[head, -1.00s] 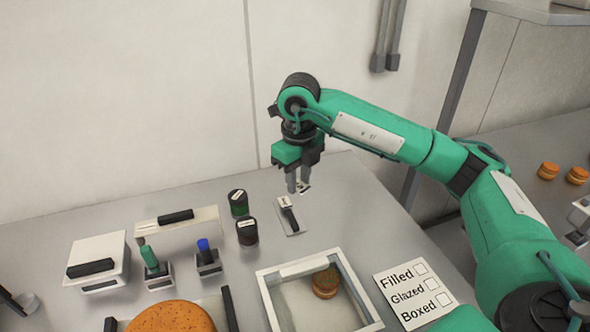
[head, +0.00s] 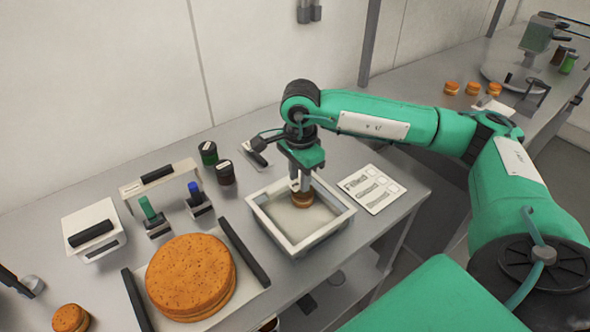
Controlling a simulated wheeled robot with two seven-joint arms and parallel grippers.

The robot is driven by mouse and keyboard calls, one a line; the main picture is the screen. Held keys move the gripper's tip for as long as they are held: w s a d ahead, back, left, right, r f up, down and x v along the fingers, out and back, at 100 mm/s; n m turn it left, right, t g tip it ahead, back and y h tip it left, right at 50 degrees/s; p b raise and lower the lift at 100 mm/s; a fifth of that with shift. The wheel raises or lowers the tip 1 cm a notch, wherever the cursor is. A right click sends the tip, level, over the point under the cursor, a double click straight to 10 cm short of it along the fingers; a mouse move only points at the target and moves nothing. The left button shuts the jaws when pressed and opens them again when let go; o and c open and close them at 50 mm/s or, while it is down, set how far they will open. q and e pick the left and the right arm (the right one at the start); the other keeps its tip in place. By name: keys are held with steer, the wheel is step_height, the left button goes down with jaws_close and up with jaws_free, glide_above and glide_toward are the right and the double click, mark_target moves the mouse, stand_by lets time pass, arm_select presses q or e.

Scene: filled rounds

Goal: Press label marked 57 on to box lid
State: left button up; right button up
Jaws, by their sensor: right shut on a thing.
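My right gripper (head: 301,184) is shut on a small pale piece (head: 295,186), most likely the label; no number is readable on it. The gripper points down inside the open white box (head: 344,217), directly above a small brown round (head: 302,200) there. Whether the piece touches the round I cannot tell. No lid is on this box. A white block with a black handle (head: 92,229) and an upright white panel with a black grip (head: 130,189) stand at left; I cannot tell whether either is the lid. My left gripper is out of view.
A large orange-brown round (head: 190,275) lies on a tray with black handles. Green and blue stamps (head: 150,215), two dark jars (head: 208,153) and a small dispenser (head: 255,154) stand behind. A checklist card (head: 372,189) lies right of the box. Another bench (head: 450,110) is at the back right.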

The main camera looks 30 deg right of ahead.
mark_target(300, 204)
steer(key=shift+s+f, duration=0.15)
steer(key=shift+f, duration=0.1)
steer(key=shift+d+f, duration=0.15)
steer(key=shift+f, duration=0.55)
step_height(300, 204, down, 2)
steer(key=shift+f+b, duration=0.1)
steer(key=shift+b, duration=0.35)
steer(key=shift+f+b, duration=0.55)
steer(key=shift+f, duration=0.3)
steer(key=shift+f+b, duration=0.3)
steer(key=shift+b, duration=0.1)
steer(key=shift+b, duration=0.3)
steer(key=shift+f+b, duration=0.3)
steer(key=shift+b, duration=0.15)
steer(key=o, duration=1.2)
